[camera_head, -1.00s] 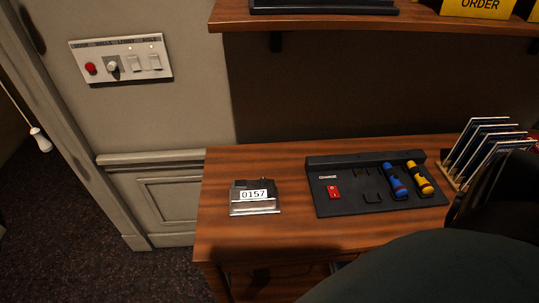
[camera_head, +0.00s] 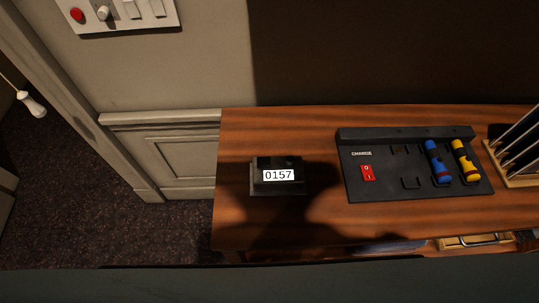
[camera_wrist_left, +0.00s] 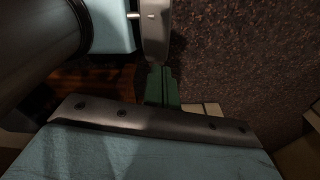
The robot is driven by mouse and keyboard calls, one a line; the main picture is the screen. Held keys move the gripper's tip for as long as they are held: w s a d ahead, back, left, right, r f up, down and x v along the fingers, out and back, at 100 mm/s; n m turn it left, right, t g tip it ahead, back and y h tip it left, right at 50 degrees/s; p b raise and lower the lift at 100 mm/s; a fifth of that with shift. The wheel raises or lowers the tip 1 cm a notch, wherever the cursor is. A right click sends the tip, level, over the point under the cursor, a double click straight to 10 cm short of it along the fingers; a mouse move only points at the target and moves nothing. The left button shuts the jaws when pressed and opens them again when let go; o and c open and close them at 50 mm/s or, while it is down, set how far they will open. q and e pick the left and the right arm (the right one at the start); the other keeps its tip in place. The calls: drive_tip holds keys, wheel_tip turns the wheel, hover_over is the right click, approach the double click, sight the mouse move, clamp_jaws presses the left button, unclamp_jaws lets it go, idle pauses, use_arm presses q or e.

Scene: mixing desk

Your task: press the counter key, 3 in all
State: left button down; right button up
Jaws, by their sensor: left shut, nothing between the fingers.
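The counter (camera_head: 264,163) is a small dark box near the left end of the wooden desk (camera_head: 240,222) in the head view. Its white display (camera_head: 278,176) reads 0157. A shadow lies over the box and the desk in front of it, and I cannot make out its key. Neither gripper shows in the head view. In the left wrist view, my left gripper (camera_wrist_left: 161,86) appears as narrow dark green pieces close together, shut and empty. The counter cannot be made out there, so their distance is unclear.
Right of the counter stands a black charging tray (camera_head: 371,190) with a red switch (camera_head: 368,173), a blue torch-like item (camera_head: 438,162) and a yellow one (camera_head: 465,160). A rack (camera_head: 521,180) is at the far right. A wall switch panel (camera_head: 122,18) is at top left.

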use_arm(q)
drive_tip(key=w+d+r+n+t+h+p, duration=0.1)
drive_tip(key=w+d+r+p, duration=0.2)
drive_tip(key=w+r, duration=0.65)
drive_tip(key=w+d+r+n+t+p, duration=0.1)
drive_tip(key=w+d+r+n+p, duration=0.15)
drive_tip(key=w+r, duration=0.7)
drive_tip(key=w+d+r+t+h+p, duration=0.1)
drive_tip(key=w+d+r+p, duration=0.25)
drive_tip(key=w+r, duration=0.6)
drive_tip(key=w+d+r+n+h+p, duration=0.1)
drive_tip(key=w+d+r+n, duration=0.2)
drive_tip(key=r, duration=0.4)
drive_tip(key=w+d+r+n+t+h+p, duration=0.1)
drive_tip(key=w+d+r+n+h, duration=0.1)
drive_tip(key=w+d+r+n, duration=0.2)
drive_tip(key=w+d+r+n+h+p, duration=0.2)
drive_tip(key=w+d+r+n, duration=0.1)
drive_tip(key=d+r+n, duration=0.4)
wheel_tip(320, 180, up, 3)
drive_tip(key=shift+w+d+n, duration=0.25)
drive_tip(key=shift+n, duration=0.3)
drive_tip(key=shift+f, duration=0.1)
